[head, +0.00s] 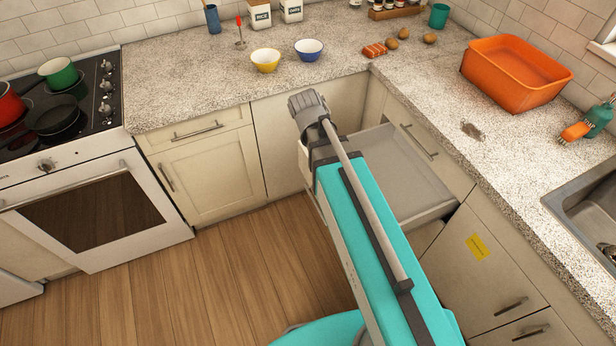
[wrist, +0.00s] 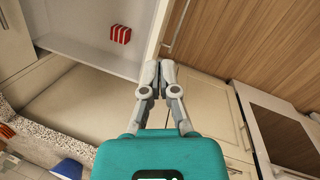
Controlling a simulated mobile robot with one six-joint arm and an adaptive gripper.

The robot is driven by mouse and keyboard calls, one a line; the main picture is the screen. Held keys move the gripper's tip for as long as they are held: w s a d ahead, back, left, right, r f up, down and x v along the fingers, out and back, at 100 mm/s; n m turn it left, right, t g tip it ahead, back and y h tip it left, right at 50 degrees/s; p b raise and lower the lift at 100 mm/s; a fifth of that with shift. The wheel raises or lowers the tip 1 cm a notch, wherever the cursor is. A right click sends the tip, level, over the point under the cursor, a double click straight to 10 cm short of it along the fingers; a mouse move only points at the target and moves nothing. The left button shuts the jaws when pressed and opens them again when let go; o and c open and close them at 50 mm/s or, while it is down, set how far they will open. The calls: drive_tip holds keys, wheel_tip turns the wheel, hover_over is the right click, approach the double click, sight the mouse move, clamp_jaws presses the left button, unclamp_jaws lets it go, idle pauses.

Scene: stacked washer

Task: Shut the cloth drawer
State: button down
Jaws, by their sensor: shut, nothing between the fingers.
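The cloth drawer (head: 393,170) is pulled open from the right-hand run of cabinets, below the worktop. My arm hides part of it in the head view. In the wrist view its pale interior (wrist: 85,25) fills the upper left, with a small red-and-white striped folded cloth (wrist: 121,34) inside. The drawer's front panel (wrist: 160,22) stands on the right of the interior, with a bar handle on its outer face. My gripper (wrist: 159,66) is shut and empty, its fingertips close to the lower end of that panel in the picture. I cannot tell whether they touch it.
The speckled worktop (head: 440,110) runs above the drawer, with an orange tub (head: 515,75) near its wall side. A stove (head: 75,150) stands at left. The wooden floor (head: 225,270) is clear.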

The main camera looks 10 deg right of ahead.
drive_tip(key=w+a+f+n+t+h+b, duration=0.1)
drive_tip(key=w+a+f+n+h+b, duration=0.2)
drive_tip(key=w+a+f+n+b, duration=0.2)
drive_tip(key=w+a+f+n+t+h+b, duration=0.1)
drive_tip(key=w+a+f+n+b, duration=0.4)
drive_tip(key=b, duration=0.9)
drive_tip(key=shift+w+a+f+n+h, duration=0.3)
drive_tip(key=shift+a+f+n+h, duration=0.8)
drive_tip(key=shift+f+n, duration=1.45)
drive_tip(key=shift+a+f+m+b, duration=0.1)
drive_tip(key=shift+f+m+b, duration=0.2)
drive_tip(key=shift+f+m, duration=0.2)
drive_tip(key=d+r+b+x, duration=0.1)
drive_tip(key=r+b+x, duration=0.1)
drive_tip(key=b+x, duration=0.5)
drive_tip(key=shift+w+x, duration=0.35)
drive_tip(key=shift+x, duration=2.75)
drive_tip(key=shift+d+r, duration=0.15)
drive_tip(key=shift+r, duration=0.05)
